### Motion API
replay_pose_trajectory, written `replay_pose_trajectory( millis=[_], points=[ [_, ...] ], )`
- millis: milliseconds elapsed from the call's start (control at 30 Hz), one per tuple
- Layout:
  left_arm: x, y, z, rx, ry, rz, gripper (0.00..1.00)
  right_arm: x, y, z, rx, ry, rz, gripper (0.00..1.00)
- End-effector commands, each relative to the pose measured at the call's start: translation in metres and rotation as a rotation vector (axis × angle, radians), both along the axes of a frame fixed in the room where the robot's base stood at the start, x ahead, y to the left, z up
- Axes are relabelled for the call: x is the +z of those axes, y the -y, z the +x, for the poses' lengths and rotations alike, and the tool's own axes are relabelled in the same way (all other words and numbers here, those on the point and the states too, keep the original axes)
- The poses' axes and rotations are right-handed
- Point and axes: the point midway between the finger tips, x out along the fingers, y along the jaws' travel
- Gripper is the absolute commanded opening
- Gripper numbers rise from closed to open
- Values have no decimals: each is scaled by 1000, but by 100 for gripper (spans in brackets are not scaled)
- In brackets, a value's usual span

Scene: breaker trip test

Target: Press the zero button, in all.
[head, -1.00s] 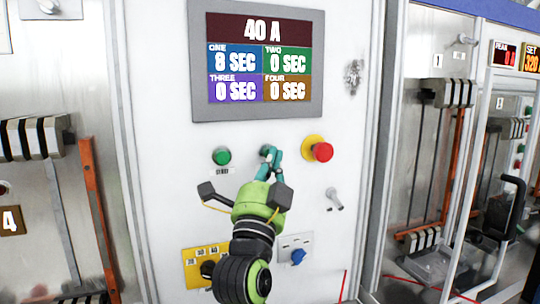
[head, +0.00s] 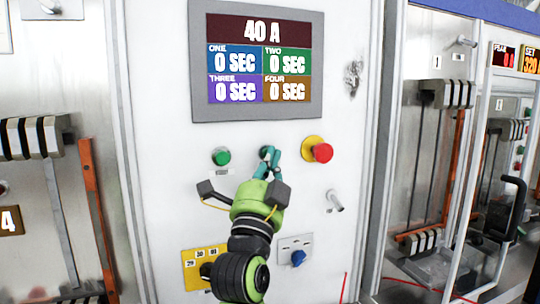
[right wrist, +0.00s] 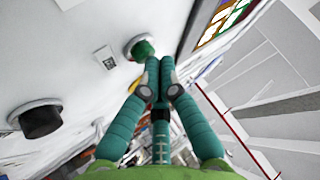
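The upright white panel has a green button (head: 221,156) on the left, a second button (head: 265,151) in the middle and a red mushroom button (head: 322,152) on a yellow collar. The middle button, partly hidden by my right fingers, is likely the zero button; its label cannot be read. My right gripper (head: 271,153) is at this button, its teal fingertips together and empty. In the right wrist view the fingertips (right wrist: 159,64) overlap a green button (right wrist: 143,49); I cannot tell if it is pushed in. The display (head: 258,61) reads 40 A and 0 SEC in all four fields. My left gripper is not in view.
A silver handle (head: 334,200) sticks out right of my right gripper. A yellow selector plate (head: 205,258) and a blue knob (head: 298,258) sit lower down. Open metal bays with orange bars (head: 96,215) flank the panel.

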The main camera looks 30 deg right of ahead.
Motion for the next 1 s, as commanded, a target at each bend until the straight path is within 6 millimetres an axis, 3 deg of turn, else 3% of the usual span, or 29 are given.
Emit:
replay_pose_trajectory(
  millis=[400, 767, 1000],
  points=[
    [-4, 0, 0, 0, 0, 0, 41, -1, -5, -16, 2, 1, 1, 0],
    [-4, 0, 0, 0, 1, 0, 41, -1, -6, -20, 1, 0, 0, 0],
    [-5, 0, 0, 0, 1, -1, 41, -1, -11, -41, 2, 1, 2, 0]
  ],
)
